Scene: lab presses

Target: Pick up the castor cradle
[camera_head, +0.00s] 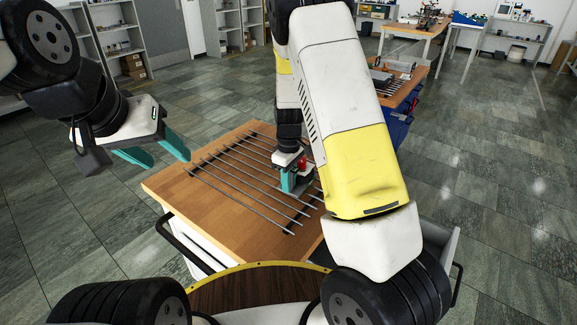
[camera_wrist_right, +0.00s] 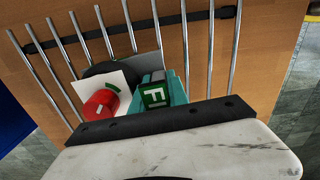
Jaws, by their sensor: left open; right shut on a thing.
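The right gripper (camera_head: 296,184) points down at the rack of metal rods on the wooden table. Its teal fingers (camera_wrist_right: 172,88) are shut on what appears to be the castor cradle (camera_wrist_right: 112,84), a small piece with a white plate, a red cylinder and a dark rounded part behind. Its red part (camera_head: 302,163) also shows in the head view. The fingers and wrist hide much of it. I cannot tell whether it touches the rods. My left gripper (camera_head: 155,150) is open and empty, in the air left of the table.
Parallel metal rods (camera_head: 235,185) lie across the wooden tabletop (camera_head: 165,185). A second table (camera_head: 405,88) with grey items stands behind to the right. Shelves (camera_head: 110,40) stand at the back left. Tiled floor is clear to the left and right.

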